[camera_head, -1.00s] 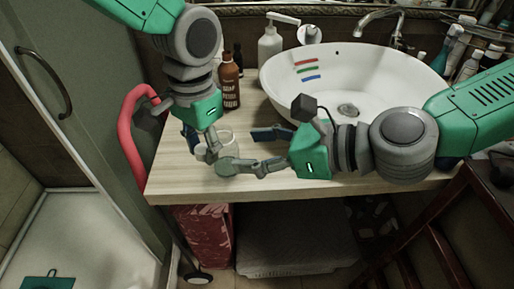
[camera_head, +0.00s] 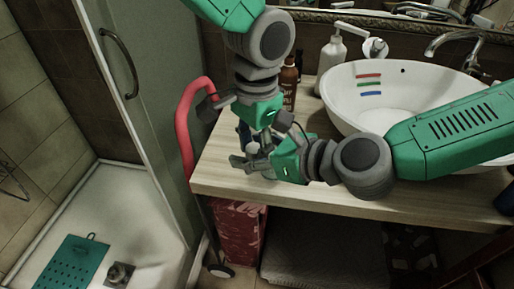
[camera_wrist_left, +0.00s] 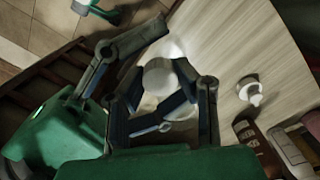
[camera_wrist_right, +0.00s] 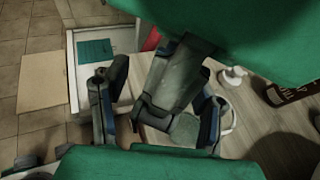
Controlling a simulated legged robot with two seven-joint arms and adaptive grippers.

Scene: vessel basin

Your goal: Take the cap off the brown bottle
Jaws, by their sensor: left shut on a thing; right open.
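A brown bottle (camera_head: 288,88) with a pale-lettered label stands upright at the back of the wooden counter, partly hidden by my left arm. It also shows at the right of the right wrist view (camera_wrist_right: 290,92); its cap is not clear there. My left gripper (camera_head: 250,147) is over the counter's front left part, apart from this bottle. In the left wrist view its fingers (camera_wrist_left: 165,112) are shut on a whitish round thing (camera_wrist_left: 157,75), largely hidden by them. My right gripper (camera_wrist_right: 155,125) is open, close beside the left one; the two overlap in the head view.
A white pump bottle (camera_head: 332,62) stands behind the white basin (camera_head: 345,97), with a tap (camera_head: 455,42) at the right. A red curved rail (camera_head: 184,125) is at the counter's left end. The counter's front strip (camera_head: 400,197) is clear.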

